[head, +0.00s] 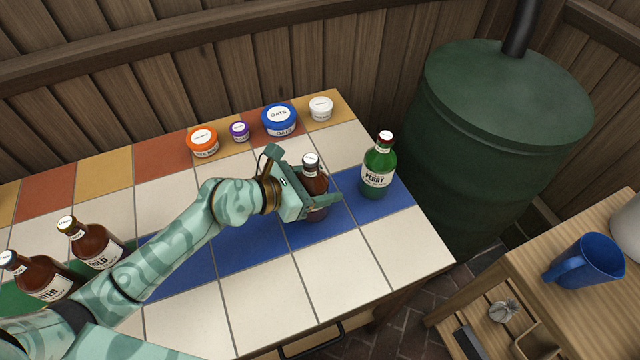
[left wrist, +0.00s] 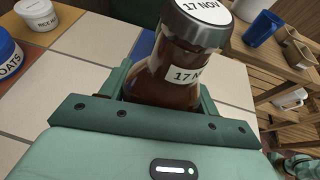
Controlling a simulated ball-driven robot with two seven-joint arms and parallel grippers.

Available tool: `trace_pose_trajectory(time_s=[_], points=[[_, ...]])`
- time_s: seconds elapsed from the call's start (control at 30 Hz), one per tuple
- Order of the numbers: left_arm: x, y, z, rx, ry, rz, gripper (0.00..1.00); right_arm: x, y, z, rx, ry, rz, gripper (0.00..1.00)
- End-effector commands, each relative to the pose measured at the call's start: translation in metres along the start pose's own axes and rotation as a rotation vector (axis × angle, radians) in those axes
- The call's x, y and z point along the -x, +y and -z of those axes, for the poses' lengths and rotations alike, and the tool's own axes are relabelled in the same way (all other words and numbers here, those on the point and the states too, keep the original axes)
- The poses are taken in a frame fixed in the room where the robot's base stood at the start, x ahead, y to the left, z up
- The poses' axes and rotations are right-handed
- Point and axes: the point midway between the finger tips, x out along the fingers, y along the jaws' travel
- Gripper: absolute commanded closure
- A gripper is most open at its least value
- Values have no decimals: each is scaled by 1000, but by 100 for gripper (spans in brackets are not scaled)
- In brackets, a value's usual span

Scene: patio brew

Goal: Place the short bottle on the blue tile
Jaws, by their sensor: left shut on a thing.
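The short bottle (head: 314,180) is brown with a white cap label. My left gripper (head: 318,205) is shut around its body, and the bottle stands about upright over the blue tiles (head: 337,239). I cannot tell whether its base touches the tile. In the left wrist view the bottle (left wrist: 178,65) is between the fingers of the gripper (left wrist: 160,90), with "17 NOV" on its cap and neck label. A green bottle (head: 378,168) labelled PERRY stands on the blue tile at the right end of the row.
Several tubs, among them a blue OATS tub (head: 280,121) and an orange one (head: 202,142), line the back of the tiled table. Two brown bottles, one of them the WILD bottle (head: 95,245), stand at left. White tiles (head: 265,305) in front are clear. A wooden bench with a blue jug (head: 586,262) is at right.

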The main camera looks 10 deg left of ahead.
Motion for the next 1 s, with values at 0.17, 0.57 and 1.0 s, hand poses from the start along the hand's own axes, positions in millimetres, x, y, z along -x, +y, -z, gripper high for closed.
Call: trace_pose_trajectory(time_s=[0.17, 0.57, 1.0], points=[[1, 0, -3, -3, -5, -2, 80, 1, 0, 0, 1, 1, 0, 64], [0, 0, 1, -1, -2, -1, 17, 0, -1, 0, 2, 0, 1, 64], [45, 0, -3, -4, 1, -3, 17, 14, 0, 5, 1, 12, -2, 64]])
